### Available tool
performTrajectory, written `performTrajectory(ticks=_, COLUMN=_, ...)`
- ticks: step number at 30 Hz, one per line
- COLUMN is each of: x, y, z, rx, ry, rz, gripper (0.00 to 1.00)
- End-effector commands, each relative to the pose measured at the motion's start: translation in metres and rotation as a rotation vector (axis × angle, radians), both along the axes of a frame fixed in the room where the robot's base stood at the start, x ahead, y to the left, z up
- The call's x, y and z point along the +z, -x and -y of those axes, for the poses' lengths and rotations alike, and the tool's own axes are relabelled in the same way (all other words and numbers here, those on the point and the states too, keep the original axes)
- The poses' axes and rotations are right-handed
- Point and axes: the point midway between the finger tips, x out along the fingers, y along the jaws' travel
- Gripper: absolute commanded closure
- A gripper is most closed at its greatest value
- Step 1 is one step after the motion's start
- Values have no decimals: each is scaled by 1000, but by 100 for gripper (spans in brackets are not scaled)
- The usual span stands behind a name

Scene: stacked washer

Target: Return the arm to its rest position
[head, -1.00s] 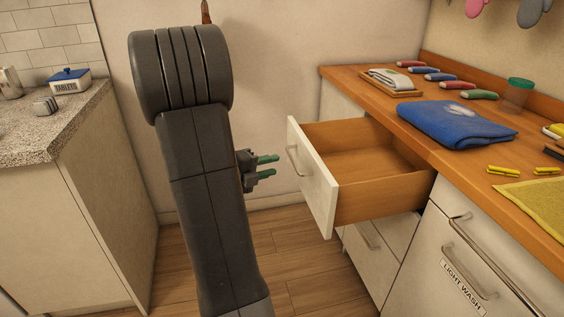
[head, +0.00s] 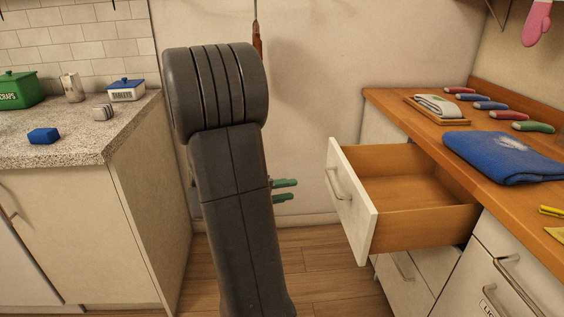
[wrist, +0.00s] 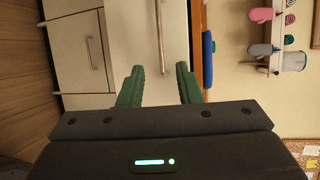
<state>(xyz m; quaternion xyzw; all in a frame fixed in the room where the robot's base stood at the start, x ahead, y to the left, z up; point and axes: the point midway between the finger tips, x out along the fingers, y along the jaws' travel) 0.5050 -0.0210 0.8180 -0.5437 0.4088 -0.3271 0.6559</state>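My arm (head: 232,190) is dark grey and stands folded upright in the middle of the head view. My gripper (head: 291,190) shows its green fingertips to the right of the arm, left of the open drawer and apart from it. The rest of the gripper is hidden behind the arm. In the wrist view my gripper (wrist: 159,72) has its two green fingers spread, with nothing between them. Beyond the fingers are pale cabinet fronts with handles.
A drawer (head: 352,205) stands pulled out at the right, its visible inside empty. The wooden counter (head: 425,128) holds a folded blue cloth (head: 502,157) and several coloured-handled items. A stone-topped counter (head: 75,142) is at the left. Bare floor (head: 318,262) lies between.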

Motion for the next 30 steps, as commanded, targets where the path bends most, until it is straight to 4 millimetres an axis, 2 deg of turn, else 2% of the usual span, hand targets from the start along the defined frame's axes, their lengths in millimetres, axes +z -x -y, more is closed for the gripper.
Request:
performTrajectory(ticks=5, x=-5, y=-10, z=20, rx=-4, ry=0, rz=-1, gripper=68)
performTrajectory(ticks=21, x=-22, y=-52, z=103, rx=-3, ry=0, rz=0, gripper=68)
performTrajectory(ticks=30, x=-24, y=-61, z=119, rx=0, ry=1, rz=0, gripper=68)
